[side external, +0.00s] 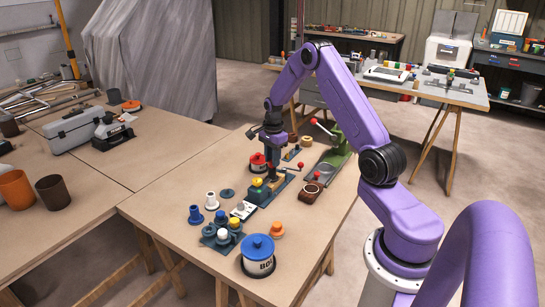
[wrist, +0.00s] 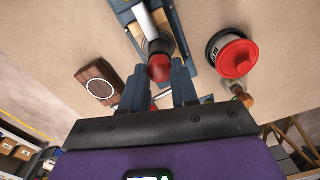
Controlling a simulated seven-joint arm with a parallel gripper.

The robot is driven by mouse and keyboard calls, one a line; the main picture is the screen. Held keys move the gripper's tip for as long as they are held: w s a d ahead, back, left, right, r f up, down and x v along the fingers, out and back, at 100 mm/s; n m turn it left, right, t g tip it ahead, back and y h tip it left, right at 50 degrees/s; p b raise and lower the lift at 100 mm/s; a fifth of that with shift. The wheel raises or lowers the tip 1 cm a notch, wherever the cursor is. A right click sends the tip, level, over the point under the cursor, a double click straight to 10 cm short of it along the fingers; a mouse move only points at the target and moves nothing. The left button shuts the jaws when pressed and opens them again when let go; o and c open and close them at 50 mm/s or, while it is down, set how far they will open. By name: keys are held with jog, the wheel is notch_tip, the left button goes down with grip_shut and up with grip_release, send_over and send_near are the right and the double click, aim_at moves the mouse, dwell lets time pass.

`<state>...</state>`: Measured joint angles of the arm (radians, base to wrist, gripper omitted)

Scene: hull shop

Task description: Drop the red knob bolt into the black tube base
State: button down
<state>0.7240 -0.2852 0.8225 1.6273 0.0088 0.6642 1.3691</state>
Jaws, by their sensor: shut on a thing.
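My gripper (wrist: 157,82) is shut on the red knob bolt (wrist: 159,69), whose rounded red head shows between the two fingertips in the wrist view. Right behind the head is a dark round part (wrist: 158,46), which looks like the black tube base; I cannot tell whether the bolt touches it or is inside it. In the side view my gripper (side external: 272,157) points down over the blue-grey fixture on the near table, and the bolt there is small and mostly hidden by the fingers.
A red-lidded canister (wrist: 231,56) stands close by the fixture. A brown block with a pale ring (wrist: 100,85) lies on the other side. In the side view, a blue-lidded canister (side external: 258,262) and several coloured pegs stand nearer the camera. A green hand-lever tool (side external: 335,152) stands to the right.

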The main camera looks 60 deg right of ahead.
jog(key=shift+f, duration=0.25)
jog(key=c, duration=1.1)
grip_release()
jog(key=shift+c, duration=0.2)
jog(key=shift+r, duration=0.1)
notch_tip(320, 180, up, 11)
jog(key=shift+s, duration=0.15)
